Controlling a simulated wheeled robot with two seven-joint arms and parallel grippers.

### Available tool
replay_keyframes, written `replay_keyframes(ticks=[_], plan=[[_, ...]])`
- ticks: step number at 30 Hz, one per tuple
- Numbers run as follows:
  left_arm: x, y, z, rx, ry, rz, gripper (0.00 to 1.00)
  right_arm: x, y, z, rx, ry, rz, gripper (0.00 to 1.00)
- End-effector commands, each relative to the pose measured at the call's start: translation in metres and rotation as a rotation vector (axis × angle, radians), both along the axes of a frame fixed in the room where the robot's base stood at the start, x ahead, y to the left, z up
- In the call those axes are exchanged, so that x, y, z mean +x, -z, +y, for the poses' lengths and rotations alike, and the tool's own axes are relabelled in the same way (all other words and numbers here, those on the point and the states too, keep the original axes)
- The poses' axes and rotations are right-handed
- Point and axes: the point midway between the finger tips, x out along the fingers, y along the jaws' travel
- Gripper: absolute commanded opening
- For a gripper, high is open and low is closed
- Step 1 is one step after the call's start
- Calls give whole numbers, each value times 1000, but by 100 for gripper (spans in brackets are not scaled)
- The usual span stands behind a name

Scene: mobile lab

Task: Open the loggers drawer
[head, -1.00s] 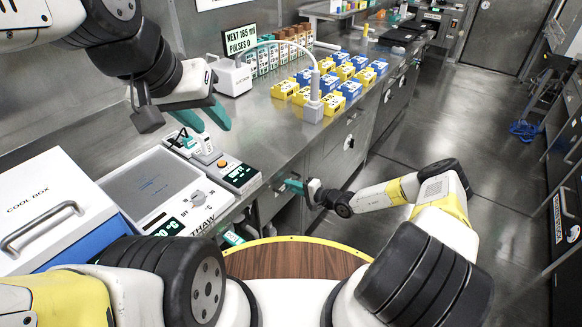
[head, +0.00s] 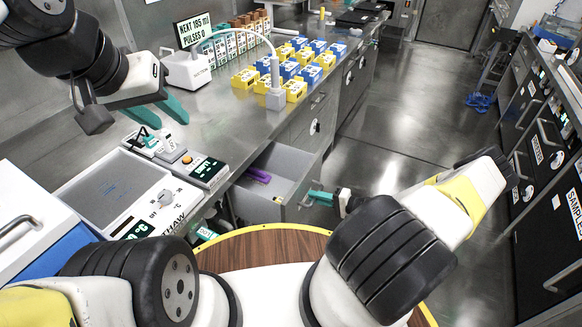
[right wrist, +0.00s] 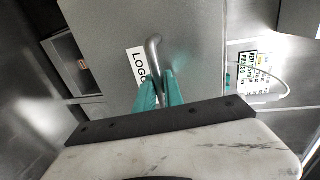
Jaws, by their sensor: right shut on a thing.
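The loggers drawer (head: 284,161) stands pulled out from under the steel bench in the head view, its inside showing. A purple item (head: 258,175) lies in it near the back. In the right wrist view, the drawer's grey front (right wrist: 200,45) carries a partly hidden label (right wrist: 137,66) reading "LOGG" and a metal bar handle (right wrist: 153,47). My right gripper (head: 318,197) is shut on that handle; its teal fingers also show in the right wrist view (right wrist: 160,88). My left gripper (head: 168,116) is open and empty above the bench, away from the drawer.
A thaw plate (head: 125,190), a small device with a display (head: 205,172) and yellow and blue boxes (head: 295,70) stand on the bench. My round wooden top (head: 265,250) lies close to the drawer. Open floor (head: 390,130) lies to the right, before dark cabinets (head: 560,180).

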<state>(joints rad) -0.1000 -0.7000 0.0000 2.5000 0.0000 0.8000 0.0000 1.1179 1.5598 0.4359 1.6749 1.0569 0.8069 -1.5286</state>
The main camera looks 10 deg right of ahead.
Motion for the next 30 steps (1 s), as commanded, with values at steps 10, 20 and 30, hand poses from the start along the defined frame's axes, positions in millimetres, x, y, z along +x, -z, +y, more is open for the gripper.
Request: replay_keyframes(ticks=[10, 20, 30], plan=[[0, 0, 0, 0, 0, 0, 36, -40, 1, -54, -2, 0, 3, 0], [0, 0, 0, 0, 0, 0, 36, -52, 1, -70, -1, -1, 2, 0], [0, 0, 0, 0, 0, 0, 36, -52, 1, -71, -1, -1, 1, 0]])
